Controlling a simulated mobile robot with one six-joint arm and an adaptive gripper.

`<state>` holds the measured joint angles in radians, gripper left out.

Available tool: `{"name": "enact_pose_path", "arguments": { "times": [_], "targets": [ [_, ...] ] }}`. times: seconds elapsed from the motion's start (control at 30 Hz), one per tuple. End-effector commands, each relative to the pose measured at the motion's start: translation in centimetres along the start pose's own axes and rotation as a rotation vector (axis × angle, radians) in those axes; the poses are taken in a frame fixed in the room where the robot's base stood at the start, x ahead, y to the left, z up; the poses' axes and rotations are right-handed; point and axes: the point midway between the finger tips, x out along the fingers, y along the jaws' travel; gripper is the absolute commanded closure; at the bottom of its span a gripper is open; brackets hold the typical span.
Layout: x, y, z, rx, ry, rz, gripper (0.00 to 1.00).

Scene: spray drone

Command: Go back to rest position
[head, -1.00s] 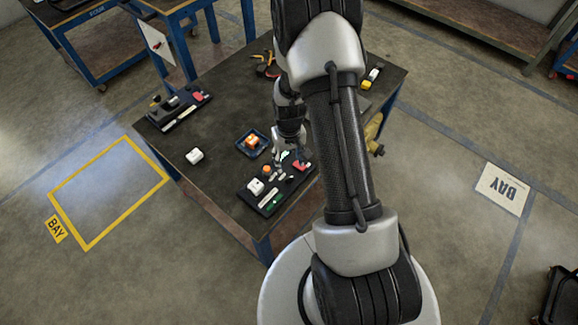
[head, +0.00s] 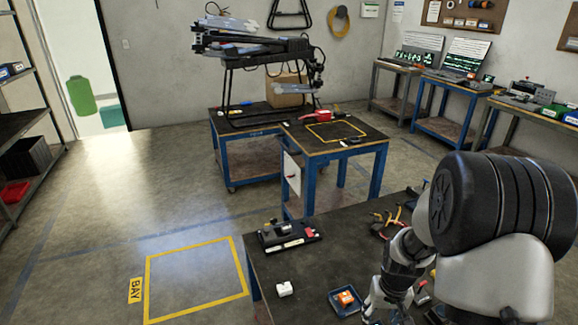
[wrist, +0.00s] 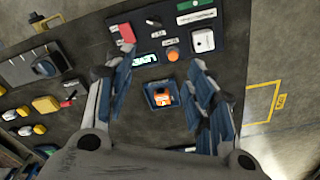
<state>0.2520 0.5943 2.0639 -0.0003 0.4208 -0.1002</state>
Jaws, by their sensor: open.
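My gripper (wrist: 160,60) is open and empty in the wrist view, its two blue-and-grey fingers spread apart above the worktable. In the head view my arm reaches down at lower right, and the gripper is partly cut off by the bottom edge. A small blue tray (wrist: 149,103) with an orange-and-white block (wrist: 162,98) shows below, between the fingers in the wrist view. The blue tray (head: 336,308) also shows left of my arm in the head view. A black panel (wrist: 150,35) with a white block (wrist: 202,41), an orange knob and a red part lies beyond the fingertips.
The dark worktable (head: 330,250) holds another black tray of parts (head: 312,238), a loose white block (head: 285,289) and yellow-handled pliers (head: 388,222). The yellow-marked floor bay (head: 200,280) at left is empty.

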Motion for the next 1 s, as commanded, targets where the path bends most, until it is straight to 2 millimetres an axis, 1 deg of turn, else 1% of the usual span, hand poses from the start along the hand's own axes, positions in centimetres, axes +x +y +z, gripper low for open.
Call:
{"name": "enact_pose_path", "arguments": {
  "times": [0.03, 0.13, 0.17, 0.2, 0.27, 0.3, 0.37, 0.4, 0.47, 0.5, 0.57, 0.6, 0.7, 0.83, 0.9, 1.0],
  "targets": [
    [-3.2, -0.7, -0.1, -0.012, 0.032, 0.002, 0.5],
    [-8.2, -2.0, 0.8, -0.028, 0.07, 0.002, 0.5],
    [-9.6, -2.3, 1.3, -0.033, 0.08, 0.002, 0.5],
    [-11.4, -2.8, 1.9, -0.04, 0.096, 0.001, 0.5],
    [-14.0, -3.5, 3.0, -0.051, 0.119, 0.0, 0.5],
    [-15.6, -3.9, 3.8, -0.056, 0.135, -0.001, 0.5],
    [-17.8, -4.5, 5.2, -0.066, 0.158, -0.003, 0.5],
    [-19.2, -4.9, 6.2, -0.073, 0.173, -0.004, 0.5],
    [-21.1, -5.4, 7.8, -0.083, 0.196, -0.007, 0.5],
    [-22.2, -5.7, 8.9, -0.09, 0.212, -0.009, 0.5],
    [-23.8, -6.1, 10.7, -0.099, 0.235, -0.013, 0.5],
    [-24.7, -6.4, 11.9, -0.105, 0.25, -0.016, 0.5],
    [-26.4, -6.8, 14.8, -0.12, 0.285, -0.023, 0.5],
    [-27.5, -7.1, 17.9, -0.135, 0.32, -0.032, 0.5],
    [-27.8, -7.2, 19.0, -0.14, 0.334, -0.036, 0.5],
    [-27.9, -7.2, 19.9, -0.144, 0.343, -0.039, 0.5]
  ]
}}
